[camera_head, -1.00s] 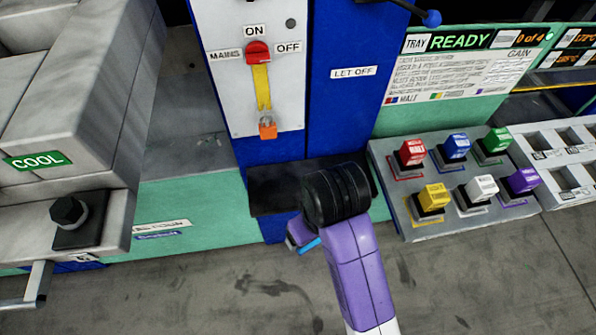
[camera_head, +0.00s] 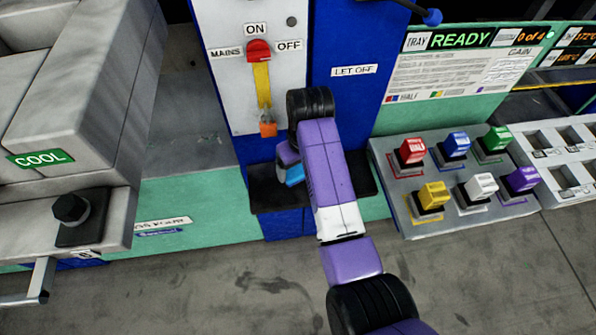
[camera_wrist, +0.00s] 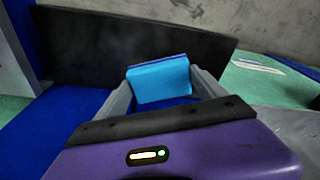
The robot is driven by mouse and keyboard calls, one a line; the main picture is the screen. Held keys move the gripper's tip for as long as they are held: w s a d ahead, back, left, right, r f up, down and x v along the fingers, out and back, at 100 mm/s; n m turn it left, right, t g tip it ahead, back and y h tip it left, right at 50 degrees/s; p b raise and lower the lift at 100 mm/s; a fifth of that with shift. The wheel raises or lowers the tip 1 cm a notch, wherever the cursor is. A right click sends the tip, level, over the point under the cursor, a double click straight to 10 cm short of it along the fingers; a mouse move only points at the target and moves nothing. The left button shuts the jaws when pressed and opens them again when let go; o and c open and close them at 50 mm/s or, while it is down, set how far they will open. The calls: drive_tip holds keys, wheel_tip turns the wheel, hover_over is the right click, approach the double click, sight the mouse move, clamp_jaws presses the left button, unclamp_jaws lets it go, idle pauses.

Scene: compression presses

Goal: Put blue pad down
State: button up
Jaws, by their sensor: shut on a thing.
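A light blue pad (camera_wrist: 160,82) is held between the grey fingers of my gripper (camera_wrist: 163,93) in the wrist view. A darker blue edge shows along its top. In the head view, the pad (camera_head: 295,176) shows as a small light blue patch beside my purple arm, which hides much of the gripper. My gripper is over the black ledge (camera_head: 268,198) at the foot of the blue press column (camera_head: 345,100). I cannot tell whether the pad touches the ledge.
A tray of coloured stamped blocks (camera_head: 415,222) stands right. A grey press marked COOL (camera_head: 40,159) stands left. Grey floor (camera_head: 200,290) lies clear in front.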

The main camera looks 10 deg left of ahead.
sight(299, 170)
wheel_tip(299, 170, down, 4)
drive_tip(key=shift+r, duration=0.15)
drive_tip(key=shift+w+a+f+p, duration=0.1)
drive_tip(key=shift+w+f+p, duration=0.1)
drive_tip(key=shift+p, duration=0.15)
drive_tip(key=shift+f, duration=0.2)
drive_tip(key=shift+f, duration=0.15)
drive_tip(key=o, duration=1.4)
drive_tip(key=r, duration=0.4)
drive_tip(key=s+r, duration=0.1)
drive_tip(key=r, duration=0.3)
drive_tip(key=d+r, duration=0.1)
drive_tip(key=r, duration=0.3)
drive_tip(key=shift+s+d+r+b, duration=0.1)
drive_tip(key=shift+s+r+b, duration=0.05)
drive_tip(key=shift+b, duration=0.25)
